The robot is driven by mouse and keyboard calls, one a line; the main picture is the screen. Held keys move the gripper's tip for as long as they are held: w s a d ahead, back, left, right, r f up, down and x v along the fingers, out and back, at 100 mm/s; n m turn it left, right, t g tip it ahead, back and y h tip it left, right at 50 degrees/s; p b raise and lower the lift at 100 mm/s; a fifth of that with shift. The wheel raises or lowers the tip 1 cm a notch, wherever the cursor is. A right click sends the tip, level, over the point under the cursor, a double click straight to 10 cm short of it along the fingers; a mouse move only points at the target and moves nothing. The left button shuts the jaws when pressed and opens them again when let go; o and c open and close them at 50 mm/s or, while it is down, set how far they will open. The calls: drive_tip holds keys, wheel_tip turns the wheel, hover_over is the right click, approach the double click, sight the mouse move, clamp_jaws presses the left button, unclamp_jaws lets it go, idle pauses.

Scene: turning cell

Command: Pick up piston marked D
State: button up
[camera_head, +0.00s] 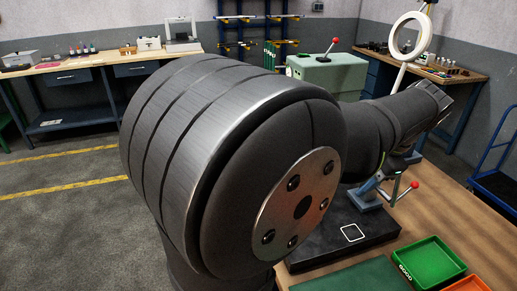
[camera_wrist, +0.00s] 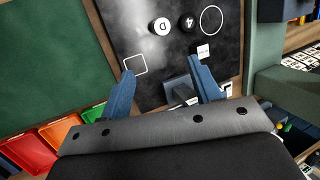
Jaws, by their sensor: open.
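The piston marked D (camera_wrist: 160,26) shows in the wrist view as a white round top with a black D, standing on a black plate (camera_wrist: 150,92). Close to its right is a dark round piston (camera_wrist: 187,22) with a white mark that looks like a 4 or an A. My gripper (camera_wrist: 160,68) is open and empty, its two blue fingers spread to either side over the plate. The D piston lies beyond the fingertips, roughly in line with the gap between them. In the head view my arm fills the middle, and both pistons and the gripper's fingers are hidden or not discernible.
A white square outline (camera_wrist: 135,65), a white circle outline (camera_wrist: 211,20) and a small white label (camera_wrist: 203,51) are on the plate. A green mat (camera_wrist: 45,60) lies to the left. Red and orange trays (camera_wrist: 58,131) are below it. A green tray (camera_head: 428,262) stands at right.

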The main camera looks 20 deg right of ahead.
drive_tip(key=w+a+f+n+g+h, duration=0.1)
drive_tip(key=w+a+g+h, duration=0.15)
drive_tip(key=a, duration=0.25)
drive_tip(key=w+a+n+g+h, duration=0.1)
drive_tip(key=w+a+h, duration=0.25)
drive_tip(key=a, duration=0.25)
drive_tip(key=shift+t+h, duration=0.25)
drive_tip(key=shift+h, duration=0.05)
drive_tip(key=x, duration=1.7)
drive_tip(key=shift+s+d+f, duration=0.15)
drive_tip(key=shift+s+d, duration=0.05)
drive_tip(key=shift+s, duration=0.1)
drive_tip(key=c, duration=1.1)
